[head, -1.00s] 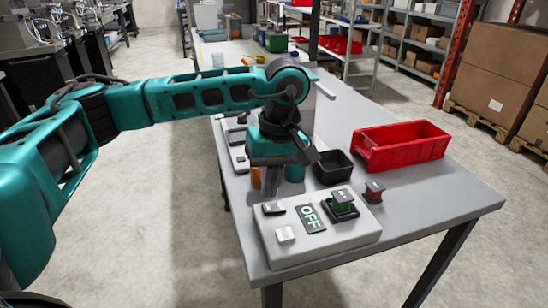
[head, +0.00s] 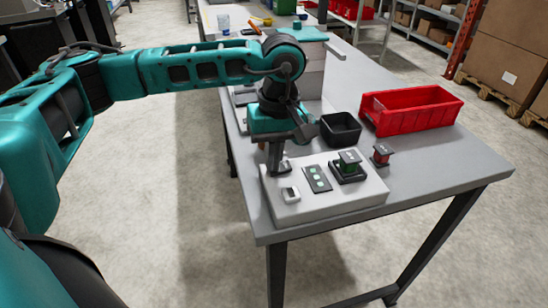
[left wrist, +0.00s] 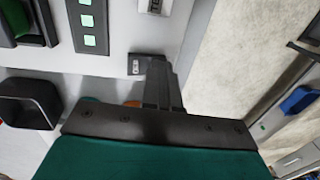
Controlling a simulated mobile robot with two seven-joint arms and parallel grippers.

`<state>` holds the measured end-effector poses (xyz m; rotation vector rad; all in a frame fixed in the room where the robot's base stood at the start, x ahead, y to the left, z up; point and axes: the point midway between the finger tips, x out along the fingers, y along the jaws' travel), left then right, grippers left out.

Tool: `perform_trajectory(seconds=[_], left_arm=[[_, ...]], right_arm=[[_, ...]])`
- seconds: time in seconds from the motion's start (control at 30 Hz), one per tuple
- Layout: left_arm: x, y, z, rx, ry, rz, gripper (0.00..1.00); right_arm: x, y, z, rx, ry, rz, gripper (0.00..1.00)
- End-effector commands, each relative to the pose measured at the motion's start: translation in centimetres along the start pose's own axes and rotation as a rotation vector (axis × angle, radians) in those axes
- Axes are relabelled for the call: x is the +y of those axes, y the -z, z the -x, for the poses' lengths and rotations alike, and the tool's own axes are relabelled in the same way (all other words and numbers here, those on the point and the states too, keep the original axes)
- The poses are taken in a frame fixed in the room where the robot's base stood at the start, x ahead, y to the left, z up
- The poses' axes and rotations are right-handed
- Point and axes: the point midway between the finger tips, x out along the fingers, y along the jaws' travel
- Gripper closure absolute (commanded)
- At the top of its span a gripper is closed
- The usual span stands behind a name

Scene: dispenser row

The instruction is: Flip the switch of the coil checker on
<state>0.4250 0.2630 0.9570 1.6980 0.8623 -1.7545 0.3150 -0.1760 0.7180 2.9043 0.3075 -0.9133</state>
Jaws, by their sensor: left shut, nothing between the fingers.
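The coil checker (head: 342,203) is a light grey box at the front of the table. Its dark display (head: 317,179) shows several pale green squares; they also show in the left wrist view (left wrist: 88,22). The switch (left wrist: 135,67) is a small dark rocker at the checker's edge, partly hidden by my fingers. My left gripper (head: 278,166) points down, shut and empty, at the switch; in the left wrist view its fingertips (left wrist: 156,62) are right beside it. Whether they touch cannot be told. A green coil (head: 348,164) sits in the checker's black socket. My right gripper is out of view.
A red coil (head: 382,154) stands behind the checker's right end. A black bin (head: 341,128) and a red bin (head: 412,110) stand farther back. The table's right side is clear.

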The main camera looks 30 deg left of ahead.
Motion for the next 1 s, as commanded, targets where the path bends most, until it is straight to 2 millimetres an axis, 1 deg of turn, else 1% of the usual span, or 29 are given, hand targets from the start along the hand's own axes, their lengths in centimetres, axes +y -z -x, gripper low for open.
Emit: perform_trajectory(seconds=[0.17,0.5,0.93,1.0], left_arm=[[0.1,-0.1,-0.2,-0.004,0.006,-0.002,1.0],[1.5,-0.2,0.3,-0.003,0.003,-0.004,1.0],[1.5,-0.1,0.5,-0.002,0.004,-0.002,1.0],[1.6,-0.3,1.5,-0.002,0.002,-0.003,1.0]], right_arm=[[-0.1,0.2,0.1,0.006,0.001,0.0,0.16],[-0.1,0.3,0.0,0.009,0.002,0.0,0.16],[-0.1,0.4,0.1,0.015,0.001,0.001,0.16],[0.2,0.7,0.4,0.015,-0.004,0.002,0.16]])
